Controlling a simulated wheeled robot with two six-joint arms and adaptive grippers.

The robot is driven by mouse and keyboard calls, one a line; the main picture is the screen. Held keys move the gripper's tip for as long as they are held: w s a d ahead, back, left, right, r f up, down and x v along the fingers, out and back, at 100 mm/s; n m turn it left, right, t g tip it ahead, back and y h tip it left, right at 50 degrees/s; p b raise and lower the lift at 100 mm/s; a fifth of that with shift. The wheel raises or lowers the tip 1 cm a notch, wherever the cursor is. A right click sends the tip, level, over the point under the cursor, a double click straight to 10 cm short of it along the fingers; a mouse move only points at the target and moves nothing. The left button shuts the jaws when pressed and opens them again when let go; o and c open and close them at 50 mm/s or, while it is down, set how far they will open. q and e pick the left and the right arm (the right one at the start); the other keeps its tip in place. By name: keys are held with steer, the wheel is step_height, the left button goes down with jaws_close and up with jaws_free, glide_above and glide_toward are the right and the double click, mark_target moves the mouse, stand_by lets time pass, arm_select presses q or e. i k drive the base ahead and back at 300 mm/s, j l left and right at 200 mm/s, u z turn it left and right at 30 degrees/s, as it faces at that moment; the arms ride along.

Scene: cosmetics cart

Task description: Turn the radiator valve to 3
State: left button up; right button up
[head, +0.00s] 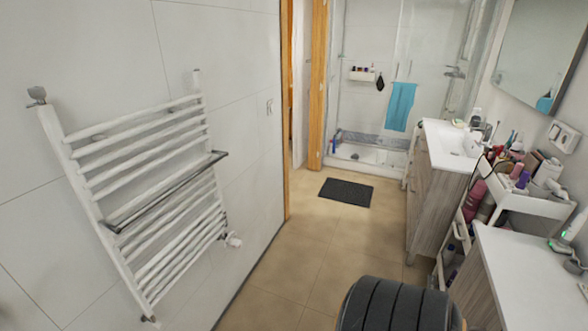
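The white towel radiator (158,178) is fixed to the tiled wall on the left, with a metal towel bar across its front. Neither of my grippers shows in the head view.
The beige floor (292,254) is clear beside the radiator. A dark mat (345,193) lies in front of the shower. A cosmetics cart (539,205), a washbasin cabinet (437,188) and a white counter (540,270) line the right side. A dark rounded object (398,306) fills the bottom centre.

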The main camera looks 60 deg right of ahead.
mark_target(233, 241)
steer(key=z, duration=1.35)
